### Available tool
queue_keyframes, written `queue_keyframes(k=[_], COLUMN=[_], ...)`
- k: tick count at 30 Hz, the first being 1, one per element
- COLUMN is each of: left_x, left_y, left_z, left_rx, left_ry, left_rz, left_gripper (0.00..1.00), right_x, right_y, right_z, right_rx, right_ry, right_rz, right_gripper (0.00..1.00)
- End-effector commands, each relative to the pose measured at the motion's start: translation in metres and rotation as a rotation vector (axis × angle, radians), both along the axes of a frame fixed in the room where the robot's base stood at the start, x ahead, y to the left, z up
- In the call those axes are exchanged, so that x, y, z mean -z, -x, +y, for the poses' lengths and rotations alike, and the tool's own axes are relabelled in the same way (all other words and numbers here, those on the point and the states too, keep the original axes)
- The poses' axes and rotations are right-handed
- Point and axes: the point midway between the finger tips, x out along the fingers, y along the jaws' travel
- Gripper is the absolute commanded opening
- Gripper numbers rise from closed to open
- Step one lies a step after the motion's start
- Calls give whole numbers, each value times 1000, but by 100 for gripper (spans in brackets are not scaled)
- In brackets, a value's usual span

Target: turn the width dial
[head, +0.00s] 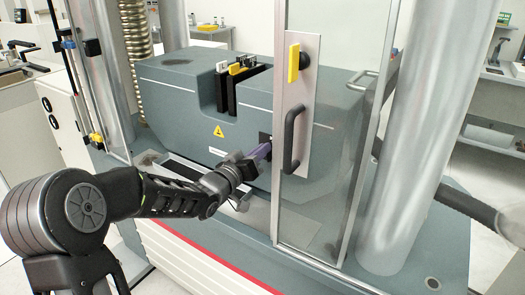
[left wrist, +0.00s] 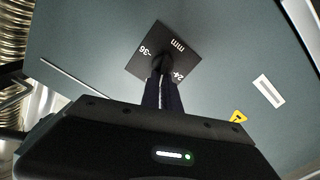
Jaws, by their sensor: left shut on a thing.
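The width dial is a small black knob (left wrist: 162,62) at the middle of a dark square plate (left wrist: 178,42) marked "mm", "24" and "-36" on the machine's grey front face. My left gripper (left wrist: 162,80) reaches straight at the plate, with its fingers closed on the knob and covering most of it. In the head view my left gripper (head: 262,151) is at the front of the grey block, just left of the glass door; it hides most of the dial there. The plate's dark edge (head: 264,137) shows above the fingers. My right gripper is not in view.
The glass door's frame with a black handle (head: 293,140) and yellow latch (head: 293,62) stands close right of my left gripper. A thick metal column (head: 415,130) is farther right. A yellow warning sign (head: 218,131) is on the block, left of the dial.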

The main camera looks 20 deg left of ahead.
Motion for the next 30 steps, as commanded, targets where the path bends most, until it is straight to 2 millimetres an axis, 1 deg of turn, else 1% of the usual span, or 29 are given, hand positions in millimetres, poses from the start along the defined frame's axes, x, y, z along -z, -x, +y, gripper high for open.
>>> queue_keyframes(k=[15,30], left_x=[4,12], left_y=[-1,-1], left_z=[8,11], left_rx=[-2,-2], left_ry=[486,941], left_rz=[68,132], left_gripper=[0,0], right_x=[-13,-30], right_y=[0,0], right_z=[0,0], right_rx=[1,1], right_ry=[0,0], right_rz=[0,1], right_gripper=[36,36])
